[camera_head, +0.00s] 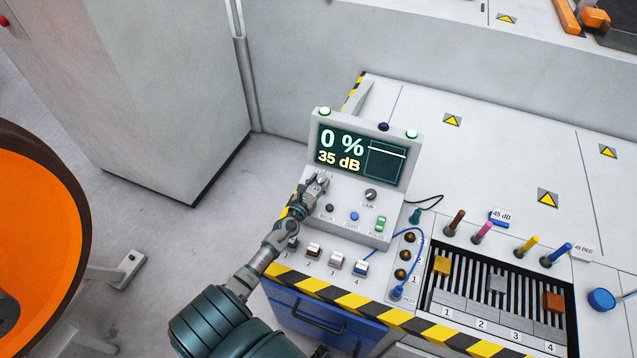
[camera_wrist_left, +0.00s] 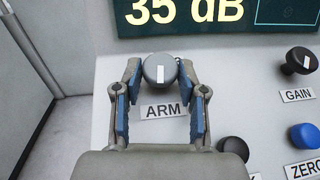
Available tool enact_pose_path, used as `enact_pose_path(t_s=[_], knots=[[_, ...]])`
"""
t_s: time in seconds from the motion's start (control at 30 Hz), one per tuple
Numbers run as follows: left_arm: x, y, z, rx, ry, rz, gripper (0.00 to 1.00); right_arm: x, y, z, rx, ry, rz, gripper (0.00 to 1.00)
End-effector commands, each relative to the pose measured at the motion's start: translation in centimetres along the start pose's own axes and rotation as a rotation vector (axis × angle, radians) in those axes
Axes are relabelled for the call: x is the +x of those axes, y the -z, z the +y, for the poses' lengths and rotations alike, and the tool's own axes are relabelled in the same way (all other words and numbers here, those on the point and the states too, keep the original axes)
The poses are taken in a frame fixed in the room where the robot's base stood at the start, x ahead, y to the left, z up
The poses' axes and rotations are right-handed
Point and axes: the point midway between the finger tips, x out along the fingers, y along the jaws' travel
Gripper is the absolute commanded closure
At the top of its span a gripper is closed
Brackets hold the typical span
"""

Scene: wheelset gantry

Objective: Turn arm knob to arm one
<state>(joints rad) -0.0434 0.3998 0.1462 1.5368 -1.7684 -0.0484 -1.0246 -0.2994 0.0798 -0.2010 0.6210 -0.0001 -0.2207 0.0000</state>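The arm knob (camera_wrist_left: 160,69) is a dark grey round knob with a white pointer mark, above a label reading ARM, in the left wrist view. My right gripper is not in view.
The console screen (camera_head: 362,155) reads 0 % and 35 dB. The gain knob (camera_head: 370,195), a blue button (camera_head: 354,216) and a green switch (camera_head: 380,224) sit right of my gripper. Numbered switches and a blue cable lie in front. An orange wheel-like part (camera_head: 35,230) is at left.

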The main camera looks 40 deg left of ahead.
Motion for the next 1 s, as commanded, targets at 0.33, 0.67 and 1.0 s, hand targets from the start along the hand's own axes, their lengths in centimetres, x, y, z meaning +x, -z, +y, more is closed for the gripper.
enact_pose_path(t_s=[0.33,0.67,1.0], knots=[[0.0,-0.4,-0.1,-0.027,-0.052,0.001,0.96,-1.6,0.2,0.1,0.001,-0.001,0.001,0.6],[0.0,0.0,-0.2,-0.061,-0.136,-0.001,0.96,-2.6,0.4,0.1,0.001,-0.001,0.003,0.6],[0.0,0.0,-0.2,-0.061,-0.134,0.0,0.37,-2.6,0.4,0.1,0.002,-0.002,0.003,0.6]])
